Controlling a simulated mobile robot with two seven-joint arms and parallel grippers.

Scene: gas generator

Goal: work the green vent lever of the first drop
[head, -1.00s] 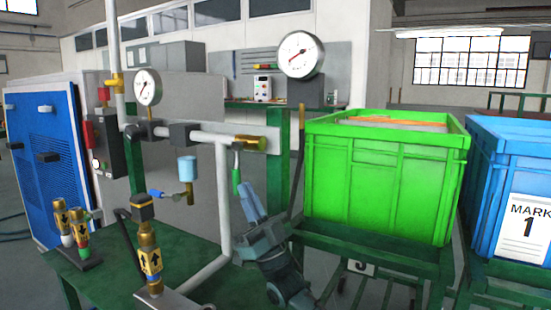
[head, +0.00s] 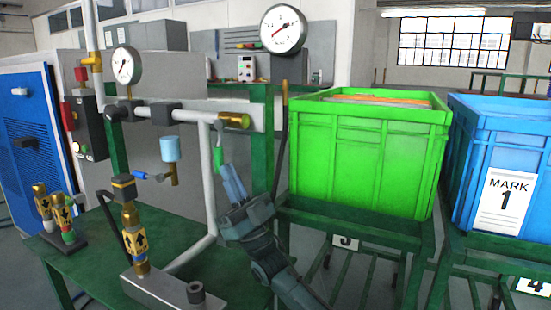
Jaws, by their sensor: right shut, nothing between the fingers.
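The green vent lever (head: 218,158) hangs down at the right end of the grey pipe (head: 165,112), below a brass fitting (head: 235,120). My right gripper (head: 231,178) comes up from below with its blue-grey fingers together. Its fingertips are just below and to the right of the lever's lower end, very close to it. I cannot tell whether they touch. Nothing shows between the fingers. My left gripper is not in view.
A green bin (head: 365,155) stands on a stand right of my arm, with a blue bin (head: 505,170) beyond. Gauges (head: 283,30) rise above the pipe. Brass fittings with arrow labels (head: 138,240) stand on the green table (head: 95,268) at left.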

